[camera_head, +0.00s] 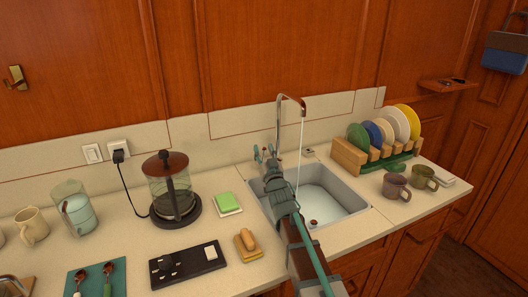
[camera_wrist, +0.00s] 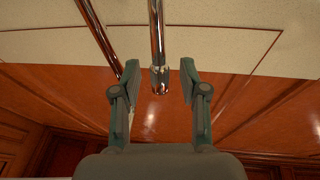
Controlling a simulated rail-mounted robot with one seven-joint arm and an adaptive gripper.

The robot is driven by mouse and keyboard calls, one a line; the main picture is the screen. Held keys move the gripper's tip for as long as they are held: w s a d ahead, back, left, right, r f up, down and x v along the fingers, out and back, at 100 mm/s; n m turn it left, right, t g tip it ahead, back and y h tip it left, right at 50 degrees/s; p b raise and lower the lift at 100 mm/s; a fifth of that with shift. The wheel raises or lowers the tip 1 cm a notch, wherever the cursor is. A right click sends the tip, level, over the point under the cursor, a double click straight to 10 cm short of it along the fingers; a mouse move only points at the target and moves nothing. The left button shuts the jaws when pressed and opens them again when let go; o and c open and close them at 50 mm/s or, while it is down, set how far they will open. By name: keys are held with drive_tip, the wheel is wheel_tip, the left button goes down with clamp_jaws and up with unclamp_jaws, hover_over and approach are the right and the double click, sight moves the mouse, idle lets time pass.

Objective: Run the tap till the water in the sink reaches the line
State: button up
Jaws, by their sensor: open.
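The chrome tap (camera_head: 279,120) rises behind the sink and bends over it. A thin stream of water (camera_head: 301,150) falls from its spout. The grey sink (camera_head: 352,207) holds pale bluish water (camera_head: 318,202) with a small reddish-brown round thing (camera_head: 313,222) in it. I cannot make out a line on the sink walls. My gripper (camera_head: 265,152) is open near the tap, at the sink's left side. In the wrist view, the chrome tube's end (camera_wrist: 159,80) shows between the open fingers (camera_wrist: 160,68), with no visible contact. My arm hides part of the sink.
A wooden dish rack (camera_head: 349,155) with several plates and two mugs (camera_head: 396,187) stand right of the sink. A green sponge (camera_head: 227,201), a French press (camera_head: 172,190) and a black panel (camera_head: 188,265) are to the left.

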drive_tip(key=shift+s+d+f, duration=0.15)
drive_tip(key=shift+s+d, duration=0.05)
drive_tip(key=shift+s, duration=0.45)
drive_tip(key=s+d, duration=0.3)
drive_tip(key=s, duration=1)
drive_tip(key=shift+d+f, duration=0.2)
drive_tip(key=shift+d, duration=0.2)
